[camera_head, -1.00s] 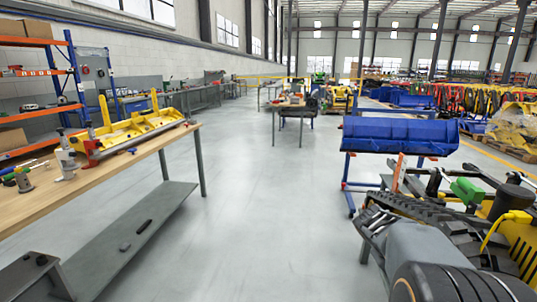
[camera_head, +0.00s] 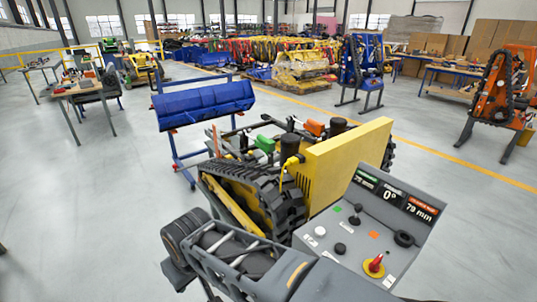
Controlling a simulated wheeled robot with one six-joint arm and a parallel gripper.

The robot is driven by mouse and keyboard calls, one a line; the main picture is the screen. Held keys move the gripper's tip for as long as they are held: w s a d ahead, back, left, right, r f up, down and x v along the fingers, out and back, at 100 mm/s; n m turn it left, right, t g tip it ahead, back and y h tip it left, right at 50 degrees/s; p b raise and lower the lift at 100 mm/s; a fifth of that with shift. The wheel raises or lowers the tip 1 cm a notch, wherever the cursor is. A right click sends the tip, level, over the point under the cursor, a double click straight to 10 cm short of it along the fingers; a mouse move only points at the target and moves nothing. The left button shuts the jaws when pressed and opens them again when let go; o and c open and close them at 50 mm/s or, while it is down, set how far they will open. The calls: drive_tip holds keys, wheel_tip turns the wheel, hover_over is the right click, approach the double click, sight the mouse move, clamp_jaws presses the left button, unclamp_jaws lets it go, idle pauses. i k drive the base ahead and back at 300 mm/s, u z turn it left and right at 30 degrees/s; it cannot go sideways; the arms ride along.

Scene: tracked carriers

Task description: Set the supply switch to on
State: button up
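The grey sloping control panel (camera_head: 365,235) stands at the lower right, beside the yellow machine body. A red rotary knob on a yellow base (camera_head: 375,265), which looks like the supply switch, sits near the panel's lower front edge. Its handle stands up from the base; I cannot read whether it is on or off. A lit display (camera_head: 398,198) at the panel's top shows 0° and 79 mm. Dark grey jointed parts (camera_head: 240,262), which seem to be my arm, lie at the bottom, left of the panel. I cannot make out my gripper's fingers.
A black joystick (camera_head: 355,214), small buttons and a black ring (camera_head: 403,239) share the panel. The tracked carrier (camera_head: 265,190) is behind it, with a blue bucket (camera_head: 205,104) on a stand further back. Open grey floor lies left and right.

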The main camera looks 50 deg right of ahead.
sight(374, 266)
drive_tip(key=z, duration=2.2)
drive_tip(key=k, duration=0.15)
drive_tip(key=z, duration=0.6)
